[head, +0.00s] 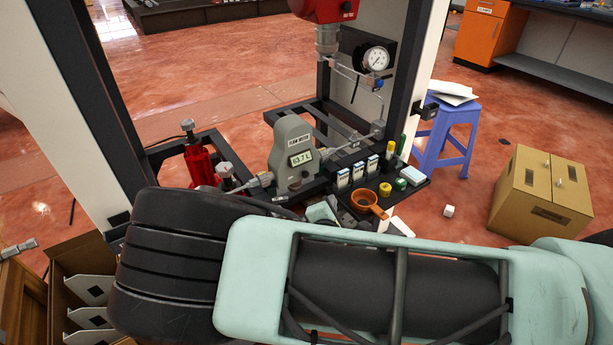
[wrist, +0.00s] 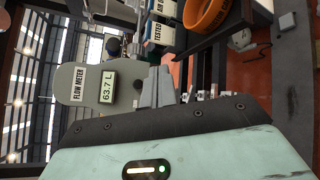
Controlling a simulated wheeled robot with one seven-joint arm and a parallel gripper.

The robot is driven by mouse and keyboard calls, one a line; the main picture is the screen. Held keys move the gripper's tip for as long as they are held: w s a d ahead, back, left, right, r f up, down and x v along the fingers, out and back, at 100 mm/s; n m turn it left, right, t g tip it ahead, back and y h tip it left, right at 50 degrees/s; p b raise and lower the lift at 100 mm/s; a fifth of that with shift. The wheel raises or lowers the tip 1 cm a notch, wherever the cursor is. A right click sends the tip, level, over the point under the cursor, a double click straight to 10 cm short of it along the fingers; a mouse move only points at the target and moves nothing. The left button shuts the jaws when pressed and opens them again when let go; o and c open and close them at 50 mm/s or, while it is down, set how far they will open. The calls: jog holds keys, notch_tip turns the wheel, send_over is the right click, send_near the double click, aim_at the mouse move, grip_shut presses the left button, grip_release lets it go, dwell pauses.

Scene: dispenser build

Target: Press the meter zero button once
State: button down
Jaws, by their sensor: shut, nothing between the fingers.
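The grey flow meter (head: 284,140) stands upright on the dark frame in the head view, its display (head: 300,158) reading 63.7 L. In the wrist view the meter (wrist: 72,85) appears turned on its side, left of my fingers, with the same reading on its display (wrist: 108,87). In the head view my arm hides much of the gripper.
A red bottle jack (head: 199,163) stands left. A pressure gauge (head: 376,58) is above right. A blue stool (head: 447,128) and cardboard box (head: 540,190) stand further right.

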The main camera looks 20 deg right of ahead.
aim_at(305, 174)
jog(key=w+a+b, duration=0.2)
jog(key=w, duration=0.6)
jog(key=shift+a, duration=0.3)
jog(key=shift+w, duration=0.15)
dwell(1.7)
jog(key=shift+w+a, duration=0.1)
jog(key=shift+w, duration=0.2)
jog(key=shift+w+a+b, duration=0.15)
jog(key=shift+w+b, duration=0.2)
jog(key=shift+w, duration=0.1)
dwell(0.6)
dwell(0.4)
jog(key=shift+s+d+p, duration=0.25)
jog(key=shift+s+p, duration=0.2)
jog(key=shift+s, duration=0.4)
